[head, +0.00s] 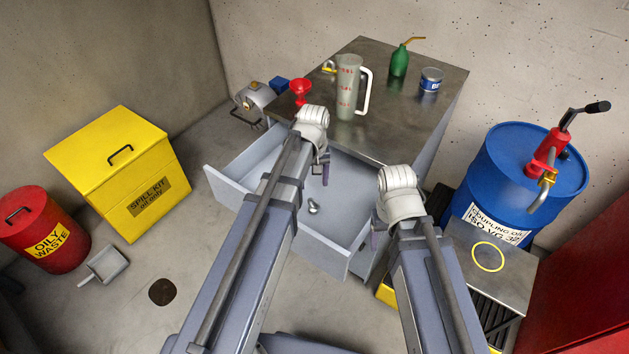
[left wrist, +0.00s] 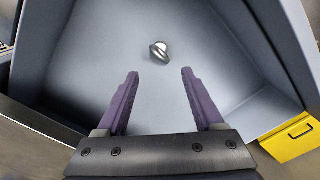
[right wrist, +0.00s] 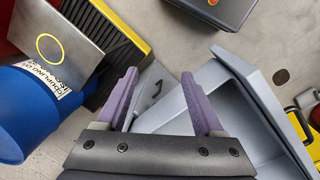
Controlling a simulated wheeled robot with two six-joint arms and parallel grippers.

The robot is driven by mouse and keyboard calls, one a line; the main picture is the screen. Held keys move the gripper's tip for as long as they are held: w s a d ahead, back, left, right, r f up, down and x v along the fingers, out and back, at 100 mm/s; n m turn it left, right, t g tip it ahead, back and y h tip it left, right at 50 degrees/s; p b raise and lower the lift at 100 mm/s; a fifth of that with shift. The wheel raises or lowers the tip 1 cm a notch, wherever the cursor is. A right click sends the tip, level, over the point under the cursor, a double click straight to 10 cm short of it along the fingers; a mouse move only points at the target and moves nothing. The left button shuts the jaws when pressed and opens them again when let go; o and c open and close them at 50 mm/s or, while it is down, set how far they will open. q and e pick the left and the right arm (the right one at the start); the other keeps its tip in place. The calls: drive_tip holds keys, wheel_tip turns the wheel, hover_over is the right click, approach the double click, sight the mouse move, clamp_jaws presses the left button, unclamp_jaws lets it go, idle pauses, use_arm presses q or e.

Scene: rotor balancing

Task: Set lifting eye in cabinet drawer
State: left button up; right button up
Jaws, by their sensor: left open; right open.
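The lifting eye (head: 313,206), a small shiny metal piece, lies on the floor of the open cabinet drawer (head: 322,256). In the left wrist view the lifting eye (left wrist: 158,50) sits on the bare drawer floor (left wrist: 85,75), just beyond my fingertips and apart from them. My left gripper (head: 322,170) is open and empty over the drawer, pointing down into it. My right gripper (head: 377,236) is open and empty by the drawer's right side; in the right wrist view the drawer (right wrist: 240,75) shows beside its fingers (right wrist: 160,78).
The cabinet top (head: 400,140) holds a measuring jug (head: 347,90), red funnel (head: 300,88), green oil can (head: 399,62) and blue tin (head: 431,80). A blue drum (head: 520,175) stands right.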

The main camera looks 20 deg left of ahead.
use_arm(q)
drive_tip(key=s+d+m+y, duration=0.1)
drive_tip(key=s+d+m, duration=0.8)
drive_tip(key=s, duration=0.5)
drive_tip(key=shift+s+d, duration=0.2)
drive_tip(key=shift+d, duration=0.55)
